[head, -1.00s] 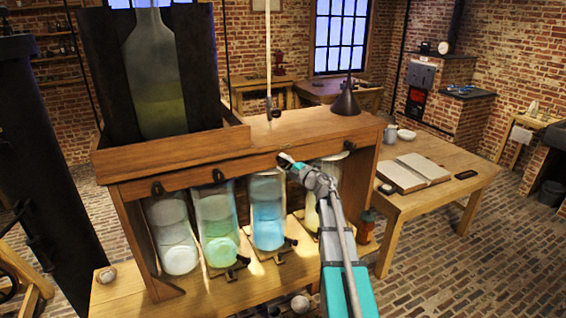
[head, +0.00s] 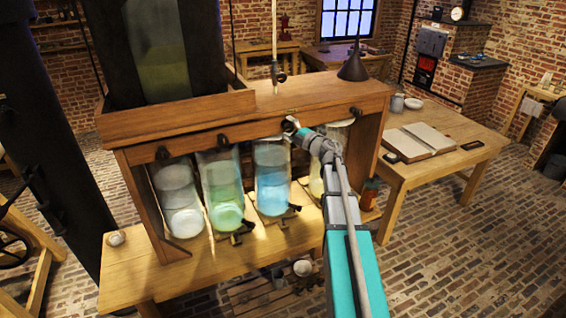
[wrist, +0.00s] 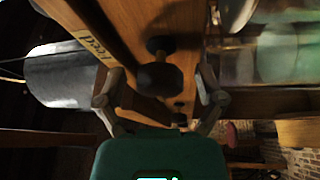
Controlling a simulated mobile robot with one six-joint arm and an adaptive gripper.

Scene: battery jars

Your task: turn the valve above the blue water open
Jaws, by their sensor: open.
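The blue water stands in a glass jar (head: 272,190), third from the left in the wooden rack. My gripper (head: 291,126) is at the rack's front rail, just above that jar, and largely covers the valve there in the head view. In the wrist view my gripper (wrist: 160,88) is open, with one finger on each side of a dark round valve knob (wrist: 160,76) on a short stem. The fingers look apart from the knob; contact cannot be made out.
Other dark valves sit along the rail, at left (head: 162,153), above the green jar (head: 222,140) and at right (head: 356,112). A green-water jar (head: 224,205) stands beside the blue one. A "Feed" label (wrist: 85,46) is on the rail. A side table (head: 470,150) stands right.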

